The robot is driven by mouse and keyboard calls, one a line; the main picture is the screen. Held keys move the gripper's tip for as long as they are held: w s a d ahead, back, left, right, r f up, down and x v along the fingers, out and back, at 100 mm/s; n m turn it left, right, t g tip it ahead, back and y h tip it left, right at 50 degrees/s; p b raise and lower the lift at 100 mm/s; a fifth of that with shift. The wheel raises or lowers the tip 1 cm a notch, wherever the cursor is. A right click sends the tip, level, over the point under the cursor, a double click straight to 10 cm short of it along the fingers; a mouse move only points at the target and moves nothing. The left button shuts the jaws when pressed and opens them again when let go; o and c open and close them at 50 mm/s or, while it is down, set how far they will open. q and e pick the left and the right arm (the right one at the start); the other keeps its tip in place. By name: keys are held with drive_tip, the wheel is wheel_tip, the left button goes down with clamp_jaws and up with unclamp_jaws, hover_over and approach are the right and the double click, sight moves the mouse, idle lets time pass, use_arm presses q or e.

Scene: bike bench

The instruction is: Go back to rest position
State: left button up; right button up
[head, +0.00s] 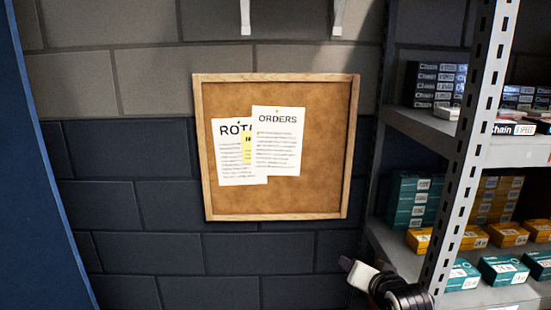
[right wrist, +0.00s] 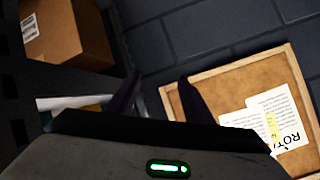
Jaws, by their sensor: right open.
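My right gripper (right wrist: 160,78) is open in the right wrist view, with its two dark fingers apart and nothing between them. Beyond the fingers is a dark block wall, with a framed cork board (right wrist: 205,88) to the right. In the head view, part of my right arm shows at the bottom edge, in front of the shelf's left side; its fingers cannot be made out clearly there. My left gripper is in neither view.
The cork board (head: 320,195) hangs on the wall with pinned papers (head: 278,150). A metal shelf (head: 430,128) with several small boxes stands at the right, close to my right arm. A cardboard box (right wrist: 65,35) shows upper left in the right wrist view.

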drive_tip(key=s+a+f+n+g+y, duration=0.15)
drive_tip(key=s+f+n, duration=0.25)
drive_tip(key=s+f, duration=1.5)
drive_tip(key=s+a+f+n+g, duration=0.1)
drive_tip(key=s+f, duration=0.2)
drive_tip(key=s, duration=0.6)
drive_tip(key=s+f+n+g, duration=0.1)
drive_tip(key=s+f+n, duration=0.1)
drive_tip(key=s, duration=0.7)
drive_tip(key=shift+s+a+f, duration=0.3)
drive_tip(key=shift+a+f, duration=0.1)
drive_tip(key=shift+f, duration=0.05)
drive_tip(key=shift+c, duration=0.2)
